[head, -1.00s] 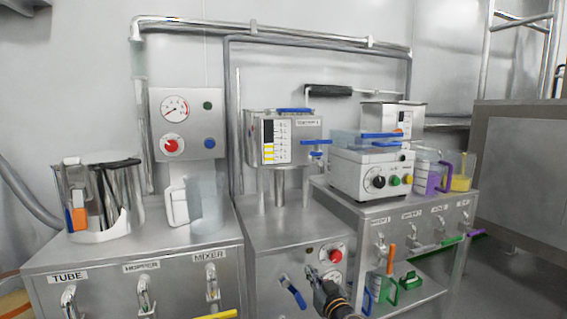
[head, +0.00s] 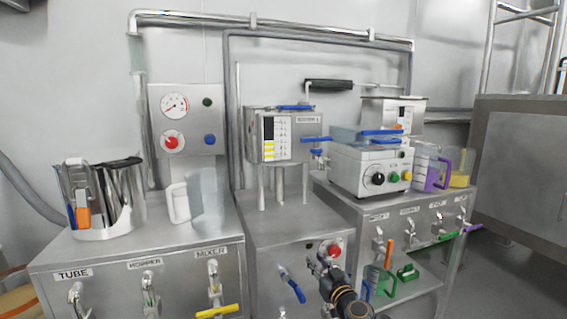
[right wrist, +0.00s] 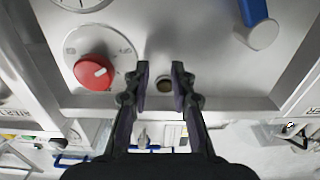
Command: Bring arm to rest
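My right gripper (head: 322,264) is in front of the middle steel cabinet (head: 262,262), beside its red knob. In the right wrist view my right gripper (right wrist: 159,78) has its two fingers apart with nothing between them. The blue handle (head: 292,286) on the cabinet front is left of the gripper, hanging slanted. My left gripper is in neither view.
A steel vessel (head: 128,192) and a clear jug (head: 203,190) stand on the left cabinet. A white device (head: 371,168) and jugs with purple and yellow handles (head: 427,172) stand on the right cabinet. Green-handled cups (head: 381,280) sit on the lower shelf below its taps.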

